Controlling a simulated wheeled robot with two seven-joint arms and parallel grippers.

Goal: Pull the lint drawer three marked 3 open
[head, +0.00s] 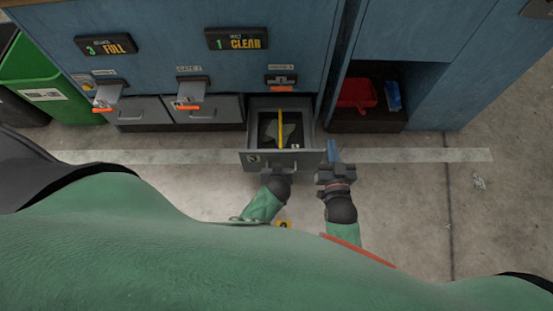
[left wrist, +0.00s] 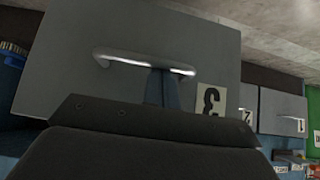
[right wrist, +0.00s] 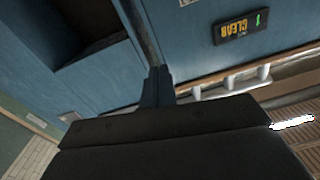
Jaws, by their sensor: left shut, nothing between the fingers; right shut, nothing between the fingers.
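Lint drawer three (head: 300,160) stands pulled out from the blue cabinet, with its inside showing in the head view. In the left wrist view its grey front (left wrist: 60,75) carries a pale bar handle (left wrist: 145,62) and a tag marked 3 (left wrist: 211,100). My left gripper (left wrist: 165,87) is shut and empty, its fingertips at the handle; in the head view the drawer front hides them. My right gripper (head: 333,153) is shut and empty, just right of the drawer. Its fingers also show in the right wrist view (right wrist: 157,88).
Inside the drawer are a yellow strip (head: 280,129) and grey matter. Two closed drawers (head: 207,110) sit to its left. Levers with orange tips (head: 188,107) stick out above them. A cubby at right holds a red item (head: 357,94). A green bin (head: 50,85) stands far left.

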